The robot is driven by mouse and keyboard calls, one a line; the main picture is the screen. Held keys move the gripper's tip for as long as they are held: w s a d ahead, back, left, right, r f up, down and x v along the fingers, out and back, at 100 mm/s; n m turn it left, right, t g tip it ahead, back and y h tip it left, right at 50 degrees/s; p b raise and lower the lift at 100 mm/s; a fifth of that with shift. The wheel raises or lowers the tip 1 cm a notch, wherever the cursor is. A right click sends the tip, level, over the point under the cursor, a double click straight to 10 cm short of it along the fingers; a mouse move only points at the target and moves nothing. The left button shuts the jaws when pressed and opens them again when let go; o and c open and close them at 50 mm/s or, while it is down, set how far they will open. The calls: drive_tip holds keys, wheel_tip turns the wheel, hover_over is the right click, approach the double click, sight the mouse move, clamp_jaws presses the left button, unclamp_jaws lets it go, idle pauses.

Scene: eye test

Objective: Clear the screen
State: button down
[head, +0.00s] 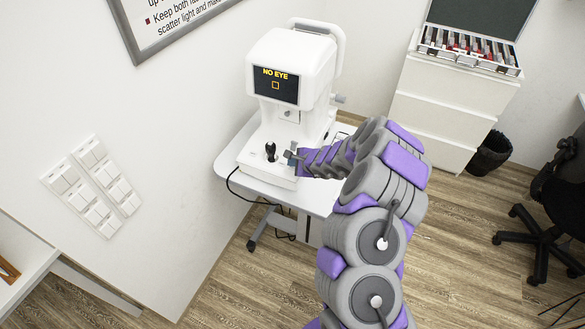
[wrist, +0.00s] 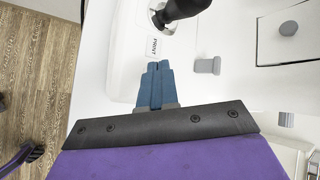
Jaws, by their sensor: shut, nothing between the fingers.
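The white eye-test machine (head: 290,55) stands on a small white table. Its dark screen (head: 276,85) shows "NO EYE" in yellow above a small orange square. A black joystick (head: 270,151) rises from the machine's base and shows in part at the top of the wrist view (wrist: 182,9). My gripper (head: 290,156) is beside the base, to the right of the joystick. In the wrist view, its blue fingers (wrist: 157,66) are together and empty, just below a "PRINT" label (wrist: 153,47). I cannot tell whether they touch the base.
A grey knob (wrist: 207,66) and a round grey button (wrist: 289,28) are to the right of the fingers. A white drawer cabinet (head: 452,95) bears an open lens case (head: 468,50). A black bin (head: 489,154) and office chair (head: 560,200) stand right. Wall switches (head: 92,187) are left.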

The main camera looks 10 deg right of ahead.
drive_tip(key=shift+s+a+r+p, duration=0.15)
drive_tip(key=shift+r+p, duration=0.2)
drive_tip(key=shift+r, duration=0.9)
drive_tip(key=shift+s+a+r+p, duration=0.15)
drive_tip(key=shift+r+p, duration=0.15)
drive_tip(key=shift+r, duration=0.9)
drive_tip(key=shift+d, duration=0.1)
